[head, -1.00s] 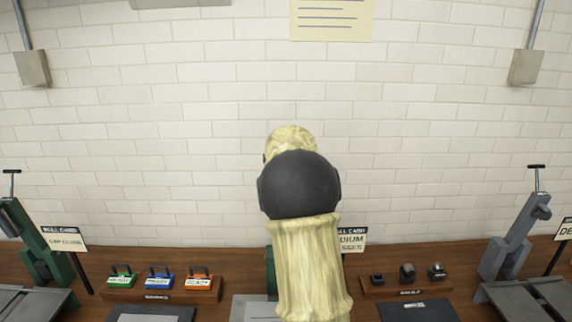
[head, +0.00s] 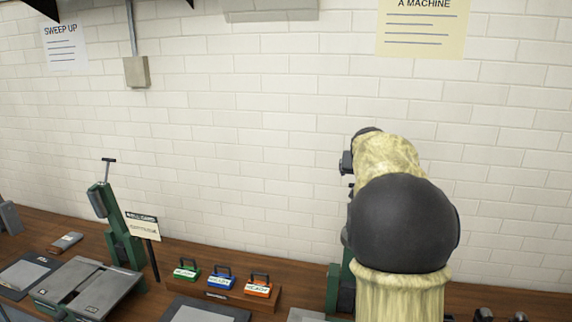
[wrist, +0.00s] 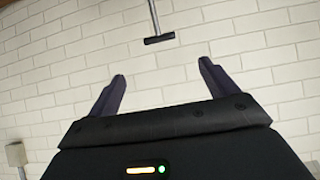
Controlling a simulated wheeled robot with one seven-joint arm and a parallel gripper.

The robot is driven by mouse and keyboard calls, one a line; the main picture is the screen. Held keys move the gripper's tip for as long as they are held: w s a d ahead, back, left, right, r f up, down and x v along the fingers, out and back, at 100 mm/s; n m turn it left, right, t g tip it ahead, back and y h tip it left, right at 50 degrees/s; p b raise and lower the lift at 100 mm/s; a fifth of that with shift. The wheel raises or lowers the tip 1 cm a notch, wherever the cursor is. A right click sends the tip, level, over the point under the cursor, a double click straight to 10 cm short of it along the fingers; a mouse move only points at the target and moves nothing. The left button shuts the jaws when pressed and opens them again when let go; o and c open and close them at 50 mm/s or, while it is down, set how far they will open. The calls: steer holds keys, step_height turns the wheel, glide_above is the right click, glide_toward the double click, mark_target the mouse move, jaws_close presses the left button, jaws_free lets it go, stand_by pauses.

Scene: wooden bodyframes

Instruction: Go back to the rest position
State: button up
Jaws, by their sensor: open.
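My gripper (wrist: 160,92) shows in the wrist view with its two dark fingers spread apart and nothing between them. It faces the white brick wall (wrist: 255,30). A black T-shaped handle (wrist: 159,39) on a thin rod shows beyond the fingertips, apart from them. In the head view my arm rises at the right in front of the wall, and the gripper's fingers are hidden behind it.
A wooden bench runs along the wall. On it are a green press (head: 118,225), a grey plate machine (head: 88,285), a sign (head: 143,226), and a wooden rack (head: 222,291) with green, blue and orange stamps. Another green post (head: 340,290) stands beside my arm.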

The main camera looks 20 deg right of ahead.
steer(key=shift+f, duration=0.1)
steer(key=s+a+f+n+g+y, duration=0.25)
steer(key=s+a+f, duration=0.25)
steer(key=a+f, duration=0.6)
steer(key=s+a+f+n+g+y, duration=0.1)
steer(key=s+a+f+n+g, duration=0.1)
steer(key=s+a+f, duration=0.5)
steer(key=s+a+f+n+g+y, duration=0.1)
steer(key=s+a+f+g+y, duration=0.1)
steer(key=s+a+f, duration=0.6)
steer(key=s+a, duration=0.1)
steer(key=s, duration=0.6)
steer(key=shift+a+n, duration=0.35)
